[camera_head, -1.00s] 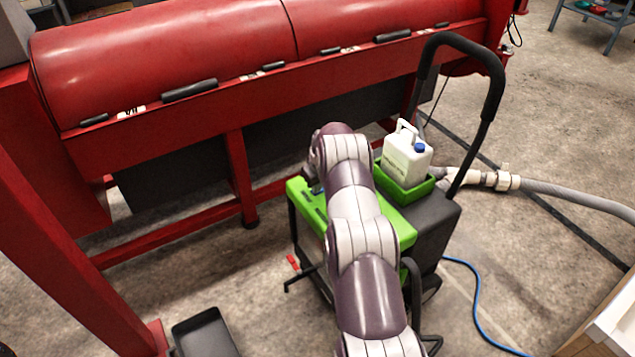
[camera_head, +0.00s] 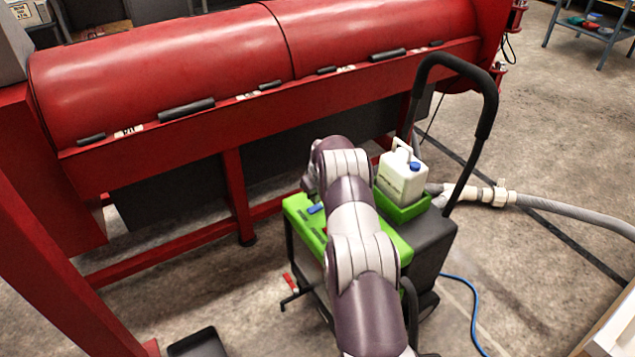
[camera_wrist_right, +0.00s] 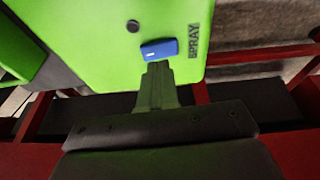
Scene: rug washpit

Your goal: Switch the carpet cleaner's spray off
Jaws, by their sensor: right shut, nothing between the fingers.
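The carpet cleaner (camera_head: 435,245) is a black and green machine with a tall black handle, standing on the concrete floor. On its green top panel is a blue spray switch (camera_head: 316,208), just left of my right arm. In the right wrist view the blue switch (camera_wrist_right: 159,50) sits beside the lettering SPRAY. My right gripper (camera_wrist_right: 156,70) is shut and empty, its fingertips at the near edge of the switch. I cannot tell whether they touch it. In the head view the right arm hides much of the panel, and the fingers do not show clearly. My left gripper is not in view.
A white jug (camera_head: 402,177) with a blue cap sits in a green tray on the cleaner. A large red drum machine (camera_head: 170,80) stands behind. A grey hose (camera_head: 570,207) and a blue cable (camera_head: 470,300) lie on the floor to the right.

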